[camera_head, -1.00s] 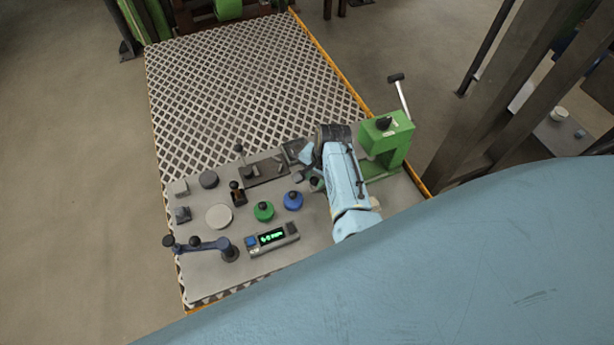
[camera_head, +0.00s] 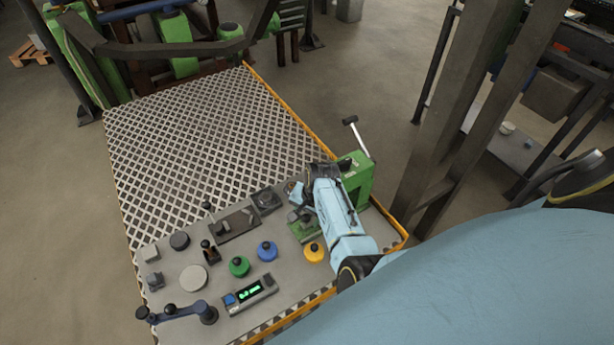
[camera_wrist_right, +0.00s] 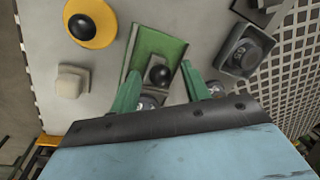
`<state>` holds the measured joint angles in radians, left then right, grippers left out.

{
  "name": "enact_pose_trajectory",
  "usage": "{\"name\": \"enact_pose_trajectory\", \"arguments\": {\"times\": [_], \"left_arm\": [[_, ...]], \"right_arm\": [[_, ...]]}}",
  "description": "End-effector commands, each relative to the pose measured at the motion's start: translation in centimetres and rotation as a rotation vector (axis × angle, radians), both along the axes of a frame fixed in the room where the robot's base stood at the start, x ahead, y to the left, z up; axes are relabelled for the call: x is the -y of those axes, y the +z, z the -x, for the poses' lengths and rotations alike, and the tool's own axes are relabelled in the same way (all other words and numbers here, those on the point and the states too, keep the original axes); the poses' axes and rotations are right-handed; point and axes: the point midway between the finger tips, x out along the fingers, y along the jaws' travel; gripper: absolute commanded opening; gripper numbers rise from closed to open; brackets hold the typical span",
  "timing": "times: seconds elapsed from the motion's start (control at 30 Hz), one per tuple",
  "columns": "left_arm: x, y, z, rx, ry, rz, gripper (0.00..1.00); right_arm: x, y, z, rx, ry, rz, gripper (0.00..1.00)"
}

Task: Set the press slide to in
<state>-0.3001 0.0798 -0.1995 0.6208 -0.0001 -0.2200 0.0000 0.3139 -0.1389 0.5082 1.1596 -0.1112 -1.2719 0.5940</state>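The green press (camera_head: 358,181) stands at the right end of the grey panel, with a white lever arm topped by a black grip. Its green slide track (camera_wrist_right: 160,45) shows in the wrist view, with a black ball knob (camera_wrist_right: 160,76) on it. My right gripper (camera_wrist_right: 160,71) is open, its two greenish fingers apart on either side of the knob. I cannot tell whether either finger touches it. In the head view my right gripper (camera_head: 296,190) is over the press's base and partly hides the slide. My left gripper is not in view.
A dark square fixture (camera_wrist_right: 244,50) is close to the right finger. Dark posts stand right of the platform.

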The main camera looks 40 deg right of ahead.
Motion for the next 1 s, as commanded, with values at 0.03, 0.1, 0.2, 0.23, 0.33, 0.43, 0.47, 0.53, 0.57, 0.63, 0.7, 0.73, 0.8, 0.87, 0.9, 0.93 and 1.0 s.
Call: {"name": "enact_pose_trajectory", "arguments": {"times": [0.03,0.1,0.2,0.23,0.33,0.43,0.47,0.53,0.57,0.63,0.7,0.73,0.8,0.87,0.9,0.93,1.0], "left_arm": [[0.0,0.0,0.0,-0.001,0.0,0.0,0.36],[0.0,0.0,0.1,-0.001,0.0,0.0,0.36],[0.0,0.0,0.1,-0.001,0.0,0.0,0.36],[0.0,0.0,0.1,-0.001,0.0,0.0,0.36],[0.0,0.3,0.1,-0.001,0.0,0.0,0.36],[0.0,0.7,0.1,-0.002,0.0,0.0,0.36],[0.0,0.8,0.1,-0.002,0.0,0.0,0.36],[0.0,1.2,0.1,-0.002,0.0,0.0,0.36],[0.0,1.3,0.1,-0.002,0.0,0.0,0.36],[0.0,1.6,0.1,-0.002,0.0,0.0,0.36],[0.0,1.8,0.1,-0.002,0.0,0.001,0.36],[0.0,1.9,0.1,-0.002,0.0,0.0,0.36],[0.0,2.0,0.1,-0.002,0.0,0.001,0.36],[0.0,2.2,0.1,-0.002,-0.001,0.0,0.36],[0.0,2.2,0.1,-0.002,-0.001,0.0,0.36],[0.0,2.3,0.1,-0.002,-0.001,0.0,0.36],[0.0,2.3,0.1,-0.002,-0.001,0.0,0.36]], "right_arm": [[0.0,0.0,0.0,0.0,-0.001,0.0,0.46],[0.0,0.0,0.0,0.0,-0.001,0.001,0.46],[0.0,0.1,0.0,0.001,-0.001,0.0,0.46],[0.0,0.2,0.0,0.001,-0.001,0.0,0.46],[0.1,0.8,0.1,0.002,-0.001,0.001,0.46],[0.2,2.1,0.3,0.003,-0.002,0.001,0.46],[0.3,2.6,0.3,0.003,-0.002,0.001,0.46],[0.5,4.0,0.5,0.005,-0.002,0.003,0.46],[0.5,4.6,0.6,0.005,-0.002,0.003,0.46],[0.6,6.0,0.9,0.004,-0.003,0.002,0.46],[0.8,7.5,1.1,0.004,-0.003,0.002,0.46],[0.8,8.1,1.3,0.004,-0.003,0.002,0.46],[1.0,9.5,1.4,0.004,-0.002,0.002,0.46],[1.1,10.5,1.7,0.004,-0.002,0.002,0.46],[1.1,11.0,1.8,0.003,-0.002,0.001,0.46],[1.2,11.5,1.8,0.003,-0.002,0.001,0.46],[1.2,12.2,2.0,0.002,-0.002,0.002,0.46]]}}
